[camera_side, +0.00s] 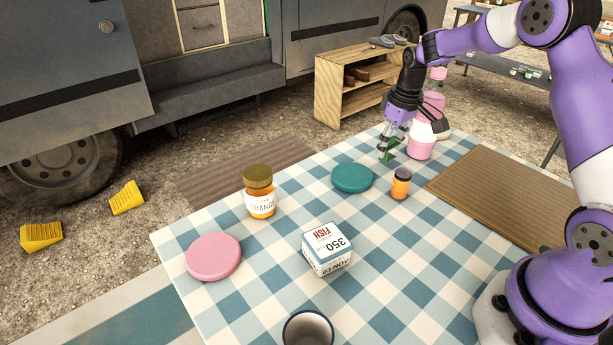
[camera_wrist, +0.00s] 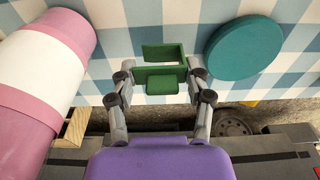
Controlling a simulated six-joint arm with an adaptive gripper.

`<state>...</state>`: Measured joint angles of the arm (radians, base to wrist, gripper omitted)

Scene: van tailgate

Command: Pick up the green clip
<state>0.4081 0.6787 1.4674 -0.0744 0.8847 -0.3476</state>
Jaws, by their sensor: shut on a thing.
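The green clip (camera_wrist: 160,76) is between the fingertips of my gripper (camera_wrist: 159,85) in the wrist view, with a finger on each side of it. In the side view my gripper (camera_side: 389,150) points down at the far end of the checked table, shut on the green clip (camera_side: 388,157). The clip is small and partly hidden by the fingers there. I cannot tell whether it touches the cloth.
A pink and white bottle (camera_side: 420,138) stands close right of my gripper. A teal disc (camera_side: 351,178) and an orange jar (camera_side: 400,184) are nearer. A honey jar (camera_side: 259,191), fish tin box (camera_side: 327,249), pink disc (camera_side: 213,257), cup (camera_side: 307,330) and brown mat (camera_side: 490,195) also occupy the table.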

